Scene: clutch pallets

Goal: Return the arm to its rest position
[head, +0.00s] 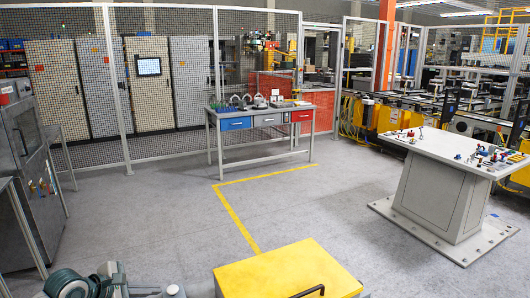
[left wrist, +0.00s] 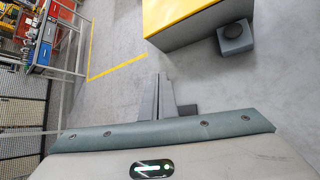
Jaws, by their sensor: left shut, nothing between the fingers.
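My left gripper (left wrist: 161,78) shows in the left wrist view with its two grey fingers together, shut and empty. Below the fingers is only grey floor. In the head view my left arm (head: 72,284) comes in at the bottom left edge, low and to the left of a yellow-topped box, and its gripper is largely cut off by the frame. My right gripper is in neither view.
The yellow-topped box (head: 275,270) stands close in front; its yellow top (left wrist: 178,12) also shows in the wrist view. A workbench with drawers (head: 268,119), a white pedestal table (head: 437,188) and mesh fencing stand farther off. Floor between is clear.

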